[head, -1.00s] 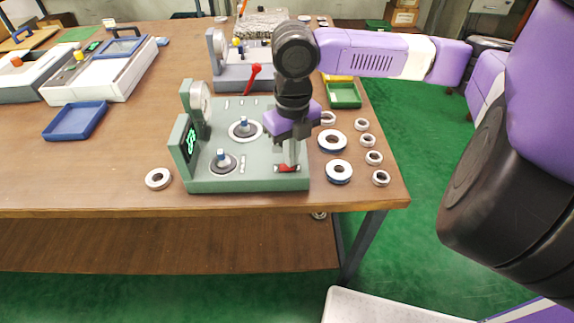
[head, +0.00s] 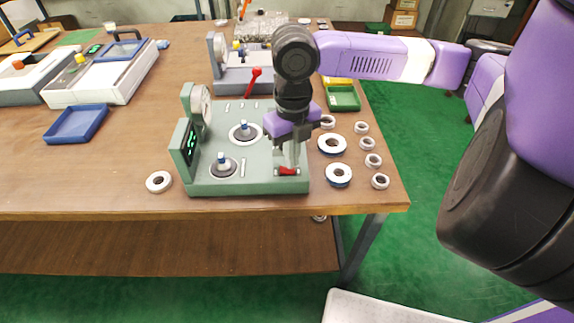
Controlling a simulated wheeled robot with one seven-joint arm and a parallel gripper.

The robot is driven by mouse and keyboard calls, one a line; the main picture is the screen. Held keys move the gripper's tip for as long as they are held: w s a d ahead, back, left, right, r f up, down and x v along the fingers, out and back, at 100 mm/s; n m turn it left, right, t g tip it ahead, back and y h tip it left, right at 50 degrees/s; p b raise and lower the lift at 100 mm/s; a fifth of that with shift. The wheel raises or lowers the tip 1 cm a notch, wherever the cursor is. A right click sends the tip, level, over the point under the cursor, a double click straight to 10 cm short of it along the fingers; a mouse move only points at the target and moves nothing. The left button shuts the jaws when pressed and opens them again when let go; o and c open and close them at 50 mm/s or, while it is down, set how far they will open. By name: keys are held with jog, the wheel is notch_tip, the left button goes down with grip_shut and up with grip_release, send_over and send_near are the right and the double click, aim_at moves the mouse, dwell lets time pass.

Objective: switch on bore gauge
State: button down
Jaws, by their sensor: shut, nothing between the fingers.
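The bore gauge (head: 215,180) is a green bench device at the table's front, with two spindles on its top plate and a round dial on its back post. Its dark side panel (head: 190,140) shows lit green marks. A red switch (head: 288,171) sits at the front right of the plate. My gripper (head: 290,164) points down with its fingers shut and empty, tips at or just above the red switch. I cannot tell whether they touch it. The fingers hide part of the switch.
Several bearing rings (head: 338,174) lie right of the gauge, and one ring (head: 159,181) lies to its left. A grey device with a red lever (head: 253,82) stands behind. A blue tray (head: 75,124) lies at left. The table between tray and gauge is clear.

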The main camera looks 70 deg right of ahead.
notch_tip(320, 180, up, 6)
jog(key=p, duration=0.4)
jog(key=shift+f, duration=0.15)
dwell(0.6)
